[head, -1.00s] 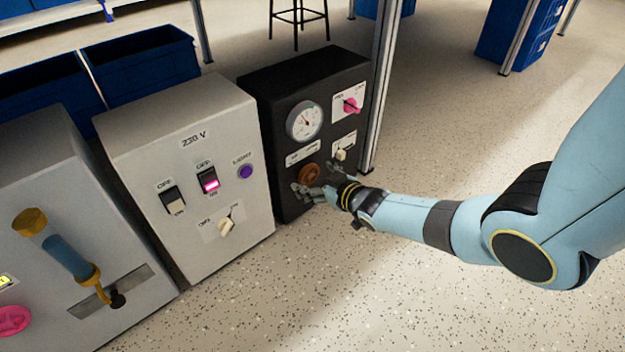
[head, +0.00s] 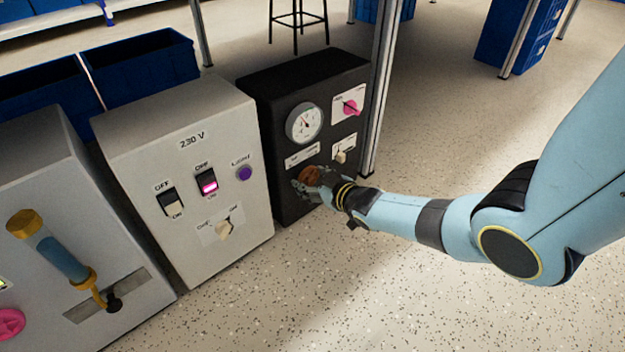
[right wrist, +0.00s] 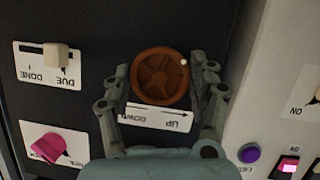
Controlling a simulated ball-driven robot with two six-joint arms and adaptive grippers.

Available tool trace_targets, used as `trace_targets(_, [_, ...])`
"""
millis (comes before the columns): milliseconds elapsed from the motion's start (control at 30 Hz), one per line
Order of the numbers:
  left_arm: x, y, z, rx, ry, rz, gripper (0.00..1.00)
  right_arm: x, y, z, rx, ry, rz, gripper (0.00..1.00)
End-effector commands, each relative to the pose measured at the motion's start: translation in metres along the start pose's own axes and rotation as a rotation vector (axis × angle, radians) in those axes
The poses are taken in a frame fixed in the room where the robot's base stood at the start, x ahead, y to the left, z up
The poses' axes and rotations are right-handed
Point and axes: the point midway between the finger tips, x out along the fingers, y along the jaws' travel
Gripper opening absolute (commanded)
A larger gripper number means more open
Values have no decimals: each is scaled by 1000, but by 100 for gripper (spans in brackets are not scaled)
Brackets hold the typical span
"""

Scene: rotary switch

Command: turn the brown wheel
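The brown wheel (head: 310,176) is a round, spoked knob low on the front of the black box (head: 262,165). In the right wrist view the wheel (right wrist: 161,77) sits between the two fingers of my right gripper (right wrist: 160,85). The fingers are spread, one at each side of the rim, with a narrow gap showing at the left; contact at the right is unclear. In the head view my right gripper (head: 322,188) is at the wheel and partly hides the panel around it. My left gripper is not in view.
The black box also carries a gauge (head: 305,122), a pink knob (head: 351,107) and a small white switch (head: 341,156). A grey 230 V box (head: 200,240) stands close on the left. A metal post (head: 382,90) rises at the right.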

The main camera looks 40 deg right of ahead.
Motion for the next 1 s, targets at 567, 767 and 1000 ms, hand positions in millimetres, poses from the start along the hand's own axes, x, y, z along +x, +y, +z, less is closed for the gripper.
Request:
trace_targets(567, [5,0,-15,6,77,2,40,0,-1,2,-75,0,31,26])
trace_targets(767, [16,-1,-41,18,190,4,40,0,-2,1,-201,0,85,26])
trace_targets(1000, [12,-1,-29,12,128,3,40,0,-2,0,-390,-1,164,27])
